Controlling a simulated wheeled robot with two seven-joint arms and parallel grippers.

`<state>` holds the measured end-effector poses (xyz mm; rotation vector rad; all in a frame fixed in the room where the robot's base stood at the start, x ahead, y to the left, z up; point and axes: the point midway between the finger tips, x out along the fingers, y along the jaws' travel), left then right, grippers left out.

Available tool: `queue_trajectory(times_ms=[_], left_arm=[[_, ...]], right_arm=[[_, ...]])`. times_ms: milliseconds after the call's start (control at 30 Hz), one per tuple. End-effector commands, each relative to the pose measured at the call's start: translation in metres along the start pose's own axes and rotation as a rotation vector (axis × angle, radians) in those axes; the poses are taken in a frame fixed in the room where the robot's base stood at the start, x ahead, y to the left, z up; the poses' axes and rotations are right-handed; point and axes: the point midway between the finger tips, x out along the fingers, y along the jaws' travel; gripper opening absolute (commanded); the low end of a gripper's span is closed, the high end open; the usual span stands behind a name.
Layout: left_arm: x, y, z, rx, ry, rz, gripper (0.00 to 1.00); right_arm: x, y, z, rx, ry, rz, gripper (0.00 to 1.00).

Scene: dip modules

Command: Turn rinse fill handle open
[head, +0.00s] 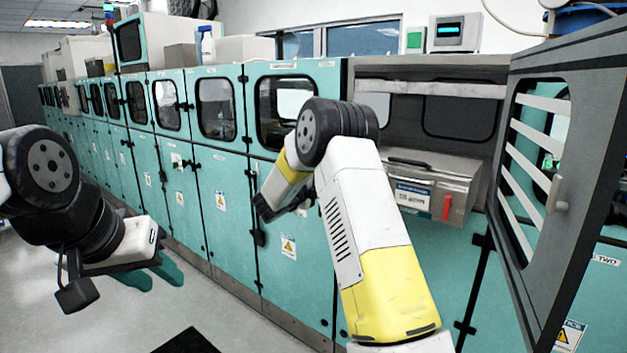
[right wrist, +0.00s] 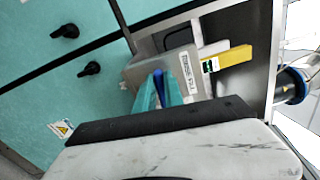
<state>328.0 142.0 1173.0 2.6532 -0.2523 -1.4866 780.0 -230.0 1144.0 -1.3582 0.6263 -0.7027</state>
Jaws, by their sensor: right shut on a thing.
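In the right wrist view, my right gripper (right wrist: 158,88) has its teal fingers close together around a narrow dark-blue piece, apparently the handle. The fingers hide most of it. This is in front of a grey metal box with a white label (right wrist: 187,72). In the head view, the right arm reaches up and bends toward the teal cabinets; its fingertips are hidden. My left gripper (head: 155,274) hangs at the left over the floor. Its teal fingers are apart and empty.
In the head view, a grey box with a red handle (head: 447,207) sits in an open bay. The bay's windowed door (head: 575,190) stands open at right. In the right wrist view, a yellow piece (right wrist: 232,57) and two black latches (right wrist: 90,69) are near.

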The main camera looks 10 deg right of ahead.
Motion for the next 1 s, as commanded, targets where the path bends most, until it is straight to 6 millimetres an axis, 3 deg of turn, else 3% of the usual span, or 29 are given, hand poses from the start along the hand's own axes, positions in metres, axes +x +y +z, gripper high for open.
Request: queue_trajectory(times_ms=[300, 833, 867, 900, 933, 1000], left_arm=[[0.0000, 0.0000, 0.0000, 0.000, 0.000, 0.000, 0.36], [0.0000, 0.0000, 0.0000, 0.000, 0.000, 0.000, 0.36], [0.0000, 0.0000, 0.0000, 0.000, 0.000, 0.000, 0.36], [0.0000, 0.0000, 0.0000, 0.000, 0.000, 0.000, 0.36], [0.0000, 0.0000, 0.0000, 0.000, 0.000, 0.000, 0.36], [0.0000, 0.0000, 0.0000, 0.000, 0.000, 0.000, 0.36]], right_arm=[[-0.0008, 0.0032, 0.0004, -0.112, -0.001, 0.003, 0.00], [-0.0008, 0.0038, 0.0002, -0.133, -0.002, 0.003, 0.00], [-0.0008, 0.0038, 0.0002, -0.133, -0.002, 0.003, 0.19], [-0.0008, 0.0038, 0.0002, -0.133, -0.002, 0.003, 0.26], [-0.0007, 0.0037, 0.0002, -0.132, -0.002, 0.003, 0.32], [-0.0006, 0.0034, 0.0001, -0.132, -0.001, 0.002, 0.35]])
